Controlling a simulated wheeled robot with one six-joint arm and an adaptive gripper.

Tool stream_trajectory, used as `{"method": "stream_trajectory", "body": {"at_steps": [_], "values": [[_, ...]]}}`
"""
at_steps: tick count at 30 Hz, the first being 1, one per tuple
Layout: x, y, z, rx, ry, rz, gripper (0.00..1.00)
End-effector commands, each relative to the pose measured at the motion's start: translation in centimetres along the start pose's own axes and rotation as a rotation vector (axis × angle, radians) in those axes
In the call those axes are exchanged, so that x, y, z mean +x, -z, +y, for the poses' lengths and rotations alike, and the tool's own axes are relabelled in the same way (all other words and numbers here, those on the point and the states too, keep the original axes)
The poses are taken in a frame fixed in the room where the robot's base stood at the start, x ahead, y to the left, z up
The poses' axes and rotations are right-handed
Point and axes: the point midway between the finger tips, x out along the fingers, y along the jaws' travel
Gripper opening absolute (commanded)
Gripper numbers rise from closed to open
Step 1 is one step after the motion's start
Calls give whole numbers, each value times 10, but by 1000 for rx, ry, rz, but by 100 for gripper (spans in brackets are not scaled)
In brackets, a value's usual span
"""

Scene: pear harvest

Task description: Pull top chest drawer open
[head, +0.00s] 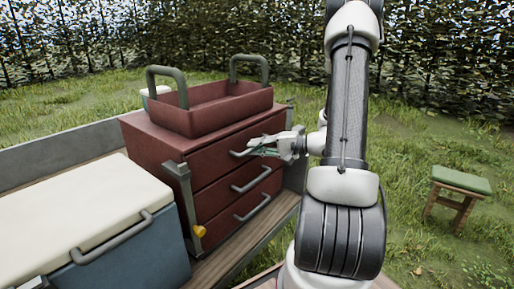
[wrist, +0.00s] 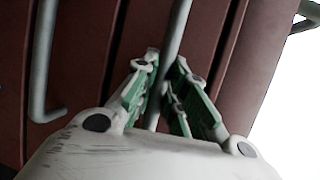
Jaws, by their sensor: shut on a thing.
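A dark red chest (head: 165,150) with three drawers stands on a wooden platform, each drawer with a grey bar handle. My gripper (head: 262,148) is at the top drawer (head: 215,165), level with its handle (head: 240,153). In the wrist view my gripper (wrist: 165,85) has its green-padded fingers on both sides of a grey handle bar (wrist: 176,35) and is shut on it. The top drawer's front looks about flush with the drawers below. The fingers partly hide the handle.
A red tote with grey-green handles (head: 215,105) sits on top of the chest. A blue cooler with a cream lid (head: 90,225) stands at the left. A green-topped stool (head: 460,180) is on the grass at right. A yellow-orange object (head: 199,231) is at the chest's corner post.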

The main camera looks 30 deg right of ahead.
Motion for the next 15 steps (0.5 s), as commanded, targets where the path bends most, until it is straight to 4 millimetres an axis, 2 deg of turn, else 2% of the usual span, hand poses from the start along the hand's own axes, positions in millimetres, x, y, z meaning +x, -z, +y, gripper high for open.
{"method": "stream_trajectory", "body": {"at_steps": [4,8,15], "values": [[-9,-3,2,1,-2,1,0],[-26,-10,6,3,-2,3,0],[-78,-31,17,2,-1,6,0]]}}
